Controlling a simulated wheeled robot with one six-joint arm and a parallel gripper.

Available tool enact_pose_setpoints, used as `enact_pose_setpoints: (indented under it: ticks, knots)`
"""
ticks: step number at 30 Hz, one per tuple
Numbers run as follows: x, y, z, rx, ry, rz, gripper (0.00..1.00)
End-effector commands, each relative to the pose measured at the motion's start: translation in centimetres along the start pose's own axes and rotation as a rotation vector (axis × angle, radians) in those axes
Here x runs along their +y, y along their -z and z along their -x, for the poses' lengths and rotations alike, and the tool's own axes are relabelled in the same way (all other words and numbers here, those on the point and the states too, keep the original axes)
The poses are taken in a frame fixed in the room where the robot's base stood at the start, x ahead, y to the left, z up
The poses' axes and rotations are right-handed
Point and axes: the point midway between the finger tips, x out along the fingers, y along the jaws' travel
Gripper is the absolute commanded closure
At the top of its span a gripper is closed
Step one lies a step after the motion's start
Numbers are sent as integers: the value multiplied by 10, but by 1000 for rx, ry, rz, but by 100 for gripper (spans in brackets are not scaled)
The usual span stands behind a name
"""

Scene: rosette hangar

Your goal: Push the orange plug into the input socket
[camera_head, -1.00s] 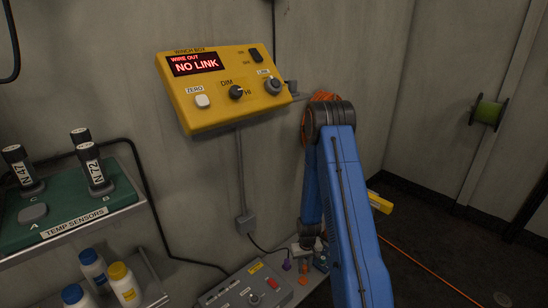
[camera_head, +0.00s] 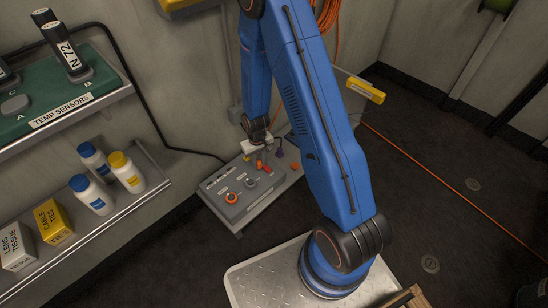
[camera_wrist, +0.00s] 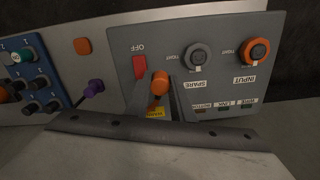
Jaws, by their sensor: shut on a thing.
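The orange plug (camera_wrist: 160,83) is between the fingertips of my gripper (camera_wrist: 161,92), which is shut on it. In the head view, the plug (camera_head: 260,166) shows just under my gripper (camera_head: 258,153), over the far part of the grey control box (camera_head: 231,181). The input socket (camera_wrist: 255,51) has an orange ring and an INPUT label in the wrist view. It also shows on the box's near left part in the head view (camera_head: 232,198). The plug is apart from this socket. Its exact height over the box is unclear.
A grey spare socket (camera_wrist: 197,55) lies between plug and input socket. A red OFF switch (camera_wrist: 139,67) is beside the plug. A purple plug (camera_wrist: 94,88) and a blue socket block (camera_wrist: 30,72) stand to the left. Shelves with bottles (camera_head: 127,172) are left of the box.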

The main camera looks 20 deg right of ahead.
Motion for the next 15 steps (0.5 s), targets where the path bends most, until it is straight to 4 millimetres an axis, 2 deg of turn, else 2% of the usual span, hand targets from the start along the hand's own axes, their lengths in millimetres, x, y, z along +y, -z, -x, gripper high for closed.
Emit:
enact_pose_setpoints:
  ticks: [1,3,15]
  knots:
    - [-16,-3,5,1,0,24,100]
    - [-35,-7,10,0,0,51,100]
    - [-134,-44,38,1,0,199,100]
